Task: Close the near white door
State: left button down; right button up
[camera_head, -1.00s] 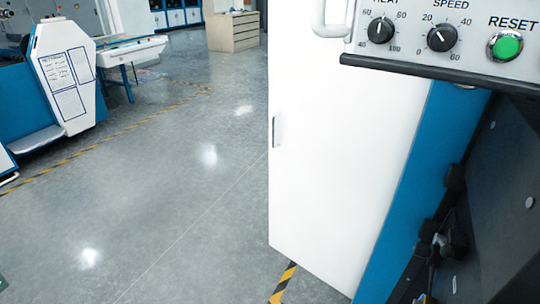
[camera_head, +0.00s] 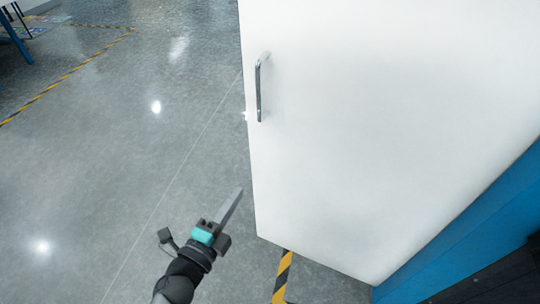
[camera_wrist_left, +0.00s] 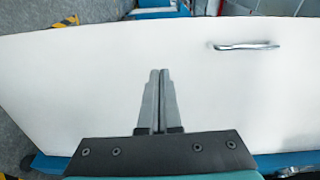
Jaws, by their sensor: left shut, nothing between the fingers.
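The near white door (camera_head: 370,130) stands open in the head view, swung out from the blue machine frame at the right. Its metal handle (camera_head: 259,88) is near the door's left edge. My left gripper (camera_head: 238,192) is shut and empty, low and just left of the door's lower left edge in the picture. In the left wrist view the shut fingers (camera_wrist_left: 159,75) point at the white door (camera_wrist_left: 80,80), with the handle (camera_wrist_left: 246,46) to the upper right. I cannot tell whether the fingertips touch the door. My right gripper is not in view.
The blue machine frame (camera_head: 480,220) borders the door at the right. A yellow-black floor stripe (camera_head: 282,275) runs under the door's lower edge, and another stripe (camera_head: 70,72) lies farther left. The grey floor (camera_head: 120,180) to the left is clear.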

pick_arm(q)
jog(key=b, duration=0.2)
send_near(270, 145)
jog(key=shift+m, duration=0.3)
jog(key=x, duration=0.5)
jog(key=shift+w+f, duration=0.1)
jog(key=shift+w, duration=0.1)
jog(key=shift+w+d, duration=0.4)
jog(key=shift+w, duration=0.2)
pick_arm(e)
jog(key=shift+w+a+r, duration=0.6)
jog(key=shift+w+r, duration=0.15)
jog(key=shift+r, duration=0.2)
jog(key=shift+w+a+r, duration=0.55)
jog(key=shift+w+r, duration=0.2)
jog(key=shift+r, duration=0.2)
pick_arm(q)
jog(key=shift+w, duration=0.1)
